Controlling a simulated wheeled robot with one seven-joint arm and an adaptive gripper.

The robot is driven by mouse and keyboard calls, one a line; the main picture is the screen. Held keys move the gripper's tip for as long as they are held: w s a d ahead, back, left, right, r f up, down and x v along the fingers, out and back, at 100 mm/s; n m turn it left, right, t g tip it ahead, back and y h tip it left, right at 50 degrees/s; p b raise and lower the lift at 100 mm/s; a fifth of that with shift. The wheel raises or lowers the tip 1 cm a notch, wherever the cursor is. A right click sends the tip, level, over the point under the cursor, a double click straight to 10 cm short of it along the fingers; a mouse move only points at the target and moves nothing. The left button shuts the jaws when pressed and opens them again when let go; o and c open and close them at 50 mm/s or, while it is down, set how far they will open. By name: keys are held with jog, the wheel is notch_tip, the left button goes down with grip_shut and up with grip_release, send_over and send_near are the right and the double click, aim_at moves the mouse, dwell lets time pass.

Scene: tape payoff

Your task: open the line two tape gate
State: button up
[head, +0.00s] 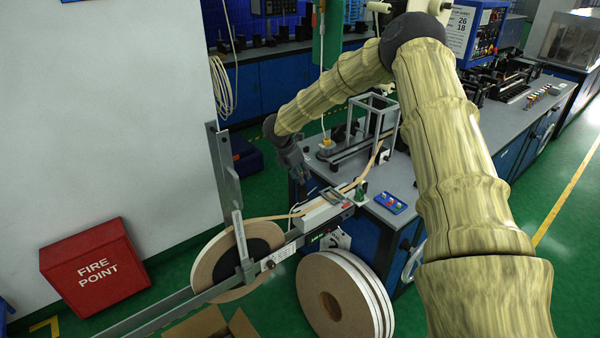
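A tape payoff stand with a long grey rail (160,314) runs from the lower left up to the workbench. A large tape reel (212,268) with a dark hub hangs on it, and a grey upright bar (240,240) crosses the reel's face. Tan tape (275,217) runs from the reel to a small metal frame (334,197) at the bench corner. I cannot tell for sure which part is the line two tape gate. My gripper (301,176) is dark grey and points down beside the bench's left edge, above and left of that frame. Its fingers are small and dark.
Tan reels (335,300) stand on the floor below the rail. An open cardboard box (243,326) is at the bottom edge. A red fire point box (95,267) stands by the white wall. The bench (395,180) carries a metal frame and a blue button panel (390,203).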

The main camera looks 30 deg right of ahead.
jog(key=shift+d+f, duration=0.1)
jog(key=shift+f, duration=0.25)
grip_shut()
jog(key=shift+r, duration=0.1)
